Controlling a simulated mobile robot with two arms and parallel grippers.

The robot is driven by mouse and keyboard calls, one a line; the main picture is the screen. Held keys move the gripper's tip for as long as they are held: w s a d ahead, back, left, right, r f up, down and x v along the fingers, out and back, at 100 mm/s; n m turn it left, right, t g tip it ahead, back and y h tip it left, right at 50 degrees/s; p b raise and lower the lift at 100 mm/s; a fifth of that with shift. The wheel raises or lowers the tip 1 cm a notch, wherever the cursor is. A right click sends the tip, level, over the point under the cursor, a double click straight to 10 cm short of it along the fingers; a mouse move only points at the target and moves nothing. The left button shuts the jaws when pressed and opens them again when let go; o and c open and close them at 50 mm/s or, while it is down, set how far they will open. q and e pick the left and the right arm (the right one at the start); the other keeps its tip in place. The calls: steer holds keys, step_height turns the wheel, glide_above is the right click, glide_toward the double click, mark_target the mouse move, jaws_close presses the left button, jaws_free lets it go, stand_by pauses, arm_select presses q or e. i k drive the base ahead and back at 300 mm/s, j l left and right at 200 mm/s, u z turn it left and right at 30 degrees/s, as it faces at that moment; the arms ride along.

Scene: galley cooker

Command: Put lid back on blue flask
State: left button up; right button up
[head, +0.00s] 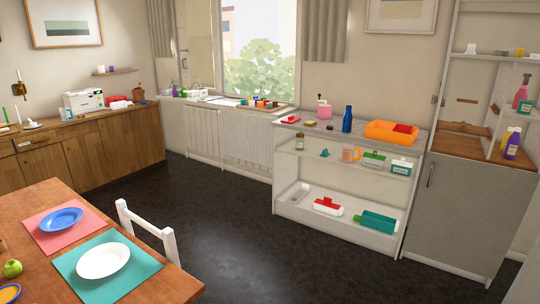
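The blue flask (347,120) stands upright on the top of the low white shelf unit (365,141) under the wall. It is too small here to tell whether its mouth is bare. I cannot pick out its lid for certain. Several small items lie left of the flask, among them a dark olive one (310,122) and a small reddish one (329,127), but I cannot tell what they are. Neither of my grippers is in view.
An orange tray (383,133) stands right of the flask and a pink container (324,110) left of it. A dining table (135,284) with a white chair (150,232) fills the lower left. The dark floor (235,225) before the shelf unit is clear.

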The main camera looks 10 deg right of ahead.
mark_target(348, 117)
steer(key=i+l+z, duration=0.3)
steer(key=i, duration=0.8)
steer(key=i+z, duration=0.3)
steer(key=i, duration=0.8)
steer(key=i+l+u, duration=0.2)
steer(key=i, duration=0.4)
steer(key=i+l+u, duration=0.1)
steer(key=i+u, duration=0.15)
steer(key=i, duration=0.35)
steer(key=i+l+u, duration=0.2)
steer(key=i, duration=0.35)
steer(key=i+l+u, duration=0.25)
steer(key=i+l, duration=0.2)
steer(key=i, duration=0.1)
